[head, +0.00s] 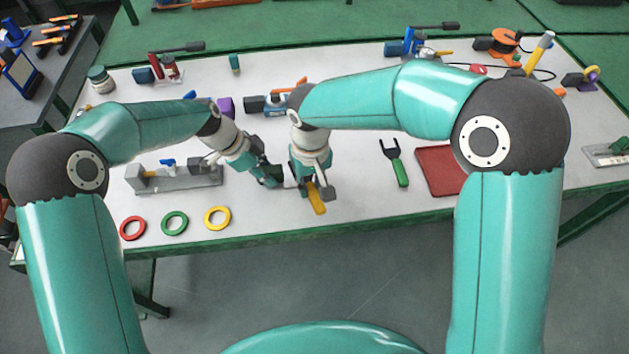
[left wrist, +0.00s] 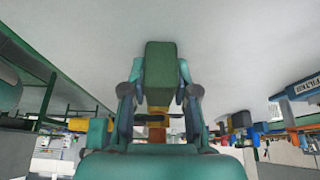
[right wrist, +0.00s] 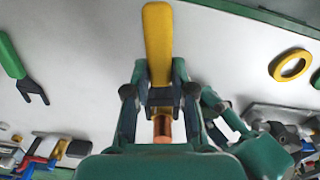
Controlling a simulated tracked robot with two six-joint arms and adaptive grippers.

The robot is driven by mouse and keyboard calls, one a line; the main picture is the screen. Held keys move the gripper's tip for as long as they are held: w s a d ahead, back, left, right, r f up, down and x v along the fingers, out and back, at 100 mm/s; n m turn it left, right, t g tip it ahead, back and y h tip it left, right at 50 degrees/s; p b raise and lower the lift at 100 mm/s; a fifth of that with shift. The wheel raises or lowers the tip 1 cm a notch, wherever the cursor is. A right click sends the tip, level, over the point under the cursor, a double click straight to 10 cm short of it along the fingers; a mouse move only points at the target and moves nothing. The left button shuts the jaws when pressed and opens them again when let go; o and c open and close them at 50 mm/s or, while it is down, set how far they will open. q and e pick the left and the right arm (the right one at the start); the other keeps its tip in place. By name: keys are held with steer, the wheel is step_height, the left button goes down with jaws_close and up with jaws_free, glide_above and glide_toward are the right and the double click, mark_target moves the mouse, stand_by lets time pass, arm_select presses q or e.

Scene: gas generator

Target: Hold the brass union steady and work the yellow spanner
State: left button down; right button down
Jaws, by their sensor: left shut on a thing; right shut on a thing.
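The yellow spanner (head: 317,201) points toward the table's front edge. My right gripper (head: 309,185) is shut on it; its yellow handle (right wrist: 157,45) sticks out past the fingers in the right wrist view. A copper-coloured cylinder (right wrist: 162,127), perhaps part of the brass union, shows between those fingers. My left gripper (head: 268,173) is close to the left of the right one. It is shut on a dark green block-like piece (left wrist: 159,75), with a small brass-coloured patch (left wrist: 157,133) behind it. The joint between the two grippers is mostly hidden.
A green-handled fork spanner (head: 396,164) and a red mat (head: 438,170) lie to the right. Red (head: 133,228), green (head: 174,223) and yellow (head: 217,217) rings lie at the front left. A grey fixture (head: 180,181) stands behind them. The front strip is mostly clear.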

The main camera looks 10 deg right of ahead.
steer(key=a+m, duration=0.3)
steer(key=m, duration=0.1)
steer(key=shift+a, duration=0.1)
steer(key=a+m, duration=0.1)
steer(key=m, duration=0.1)
steer(key=a+m, duration=0.1)
steer(key=m, duration=0.1)
steer(key=shift+w+a, duration=0.15)
steer(key=shift+w, duration=0.2)
steer(key=shift+s, duration=0.1)
steer(key=shift+n, duration=0.4)
steer(key=shift+s+a, duration=0.4)
steer(key=shift+s, duration=0.4)
steer(key=shift+s+a, duration=0.45)
steer(key=shift+s, duration=0.3)
steer(key=shift+s+a, duration=0.4)
steer(key=shift+s, duration=0.4)
steer(key=shift+r, duration=2.55)
